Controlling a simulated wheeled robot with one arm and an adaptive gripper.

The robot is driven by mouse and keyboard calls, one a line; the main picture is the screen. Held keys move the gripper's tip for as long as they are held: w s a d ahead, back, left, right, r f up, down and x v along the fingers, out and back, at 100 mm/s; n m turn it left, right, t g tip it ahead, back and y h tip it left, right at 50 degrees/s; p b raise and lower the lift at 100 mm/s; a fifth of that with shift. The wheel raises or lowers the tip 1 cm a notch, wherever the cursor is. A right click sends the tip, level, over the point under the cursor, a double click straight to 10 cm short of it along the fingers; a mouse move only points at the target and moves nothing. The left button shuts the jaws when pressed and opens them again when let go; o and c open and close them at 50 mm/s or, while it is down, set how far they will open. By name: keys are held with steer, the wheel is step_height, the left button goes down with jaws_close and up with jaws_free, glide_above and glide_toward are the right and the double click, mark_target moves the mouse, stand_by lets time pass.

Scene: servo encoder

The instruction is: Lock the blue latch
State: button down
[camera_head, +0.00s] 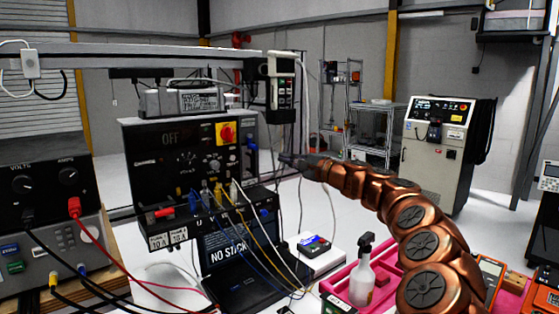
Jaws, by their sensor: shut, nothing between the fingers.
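My gripper (287,159) is at the end of my copper-coloured arm, near the middle of the view. It looks small and dark, shut and empty, and points left toward the right side of a black test unit (150,160) with an OFF display. A small blue part (252,146) shows on that right side, a short way left of my gripper. Another blue part (264,212) sits lower, on the right of the box with the cables. I cannot tell which of these is the blue latch, or its position. My gripper appears apart from both.
Several coloured cables hang from the unit over a black laptop-like screen (236,250). A white spray bottle (362,275) stands in a pink tray (340,281) at the lower middle. A power supply (45,195) is at left. A grey cabinet (432,160) stands behind my arm.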

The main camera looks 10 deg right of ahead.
steer(key=b+v, duration=0.1)
steer(key=v, duration=0.5)
steer(key=shift+s+f+b, duration=0.25)
steer(key=shift+s+b, duration=0.05)
steer(key=shift+b, duration=0.1)
